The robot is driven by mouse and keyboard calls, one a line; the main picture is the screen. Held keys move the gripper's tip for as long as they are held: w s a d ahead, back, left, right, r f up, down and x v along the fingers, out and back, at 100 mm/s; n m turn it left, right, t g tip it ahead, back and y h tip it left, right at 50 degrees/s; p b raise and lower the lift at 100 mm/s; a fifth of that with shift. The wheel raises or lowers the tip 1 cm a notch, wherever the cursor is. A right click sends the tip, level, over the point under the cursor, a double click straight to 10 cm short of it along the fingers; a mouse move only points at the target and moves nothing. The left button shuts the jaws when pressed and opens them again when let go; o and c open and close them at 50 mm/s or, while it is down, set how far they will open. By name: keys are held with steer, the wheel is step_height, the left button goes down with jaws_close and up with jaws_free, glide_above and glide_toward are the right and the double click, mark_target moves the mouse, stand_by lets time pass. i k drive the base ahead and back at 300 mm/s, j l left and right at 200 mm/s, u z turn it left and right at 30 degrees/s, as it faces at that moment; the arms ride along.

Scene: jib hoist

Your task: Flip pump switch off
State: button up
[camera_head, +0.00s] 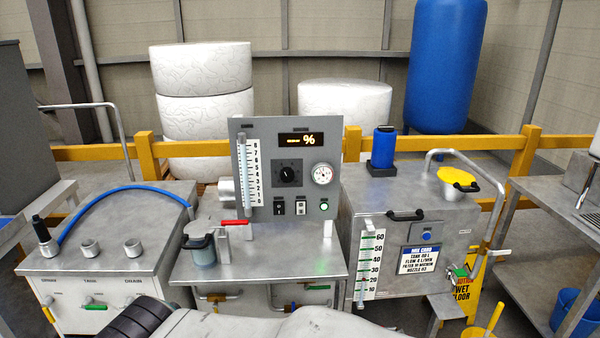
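A grey control panel (260,165) stands at the back of a steel bench in the middle of the view. Low on its face are a dark switch (279,208) and a lighter rocker switch (300,207), side by side. A lit green round lamp or button (324,207) is to their right. The small labels are unreadable, so I cannot tell which one is the pump switch or its position. My gripper's fingers are not in view; part of my arm shows at the bottom edge.
A lidded metal pot (203,249) and a red-handled valve (235,222) are in front of the panel. A left bench (110,262) carries a blue hose (110,190). A steel tank (405,215) stands right, with a yellow wet-floor sign (464,306) beside it.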

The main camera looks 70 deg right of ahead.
mark_target(279, 205)
steer(key=z, duration=1.9)
